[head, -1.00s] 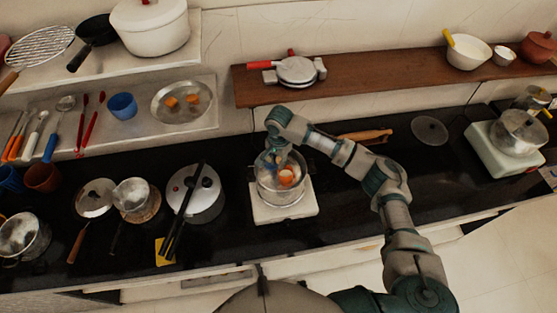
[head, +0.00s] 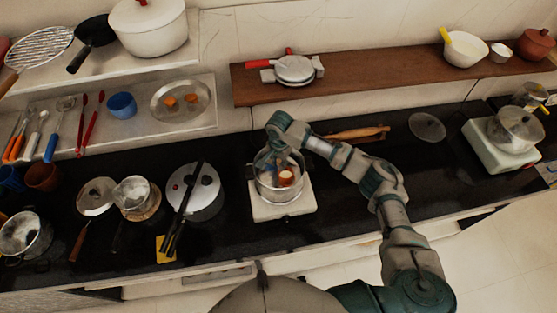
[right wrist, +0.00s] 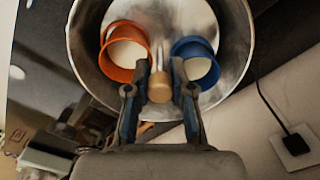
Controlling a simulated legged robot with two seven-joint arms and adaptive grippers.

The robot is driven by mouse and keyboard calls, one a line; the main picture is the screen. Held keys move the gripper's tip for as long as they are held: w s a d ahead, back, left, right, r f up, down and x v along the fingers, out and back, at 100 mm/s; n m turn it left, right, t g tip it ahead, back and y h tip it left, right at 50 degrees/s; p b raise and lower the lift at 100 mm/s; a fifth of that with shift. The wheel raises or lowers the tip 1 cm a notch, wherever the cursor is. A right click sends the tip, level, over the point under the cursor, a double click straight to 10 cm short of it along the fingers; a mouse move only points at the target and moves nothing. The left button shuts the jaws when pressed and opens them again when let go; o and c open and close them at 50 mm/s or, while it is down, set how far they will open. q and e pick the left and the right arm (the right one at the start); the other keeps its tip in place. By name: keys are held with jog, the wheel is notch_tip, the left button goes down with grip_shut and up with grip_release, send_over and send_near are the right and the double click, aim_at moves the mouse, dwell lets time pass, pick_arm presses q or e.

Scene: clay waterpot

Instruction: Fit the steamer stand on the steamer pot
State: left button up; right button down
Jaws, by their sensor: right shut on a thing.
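The steamer pot (head: 281,193) is a shiny metal pot on a white block-like stove near the middle of the counter. My right gripper (head: 275,163) reaches down over it from above. In the right wrist view, the gripper (right wrist: 156,92) is shut around the wooden knob on the upright rod of the steamer stand (right wrist: 159,84). An orange cup (right wrist: 123,52) and a blue cup (right wrist: 196,61) sit on either side of the rod, inside the round metal rim. The stand's base and its contact with the pot are hidden. My left gripper is out of view.
The white stove (head: 270,212) is under the pot. A pressure cooker (head: 205,192) stands to its left. A rolling pin (head: 355,134) and a round lid (head: 427,127) lie behind my right arm. The counter right of the stove is largely clear.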

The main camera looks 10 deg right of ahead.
jog(key=shift+f, duration=0.4)
dwell(0.3)
jog(key=shift+a+f, duration=0.1)
jog(key=shift+f, duration=0.55)
jog(key=shift+f+p, duration=0.1)
jog(key=shift+p, duration=0.3)
jog(key=shift+f+p, duration=0.3)
jog(key=shift+f, duration=0.1)
dwell(0.3)
jog(key=shift+f+p, duration=0.2)
jog(key=shift+p, duration=0.3)
jog(key=c, duration=0.9)
grip_release()
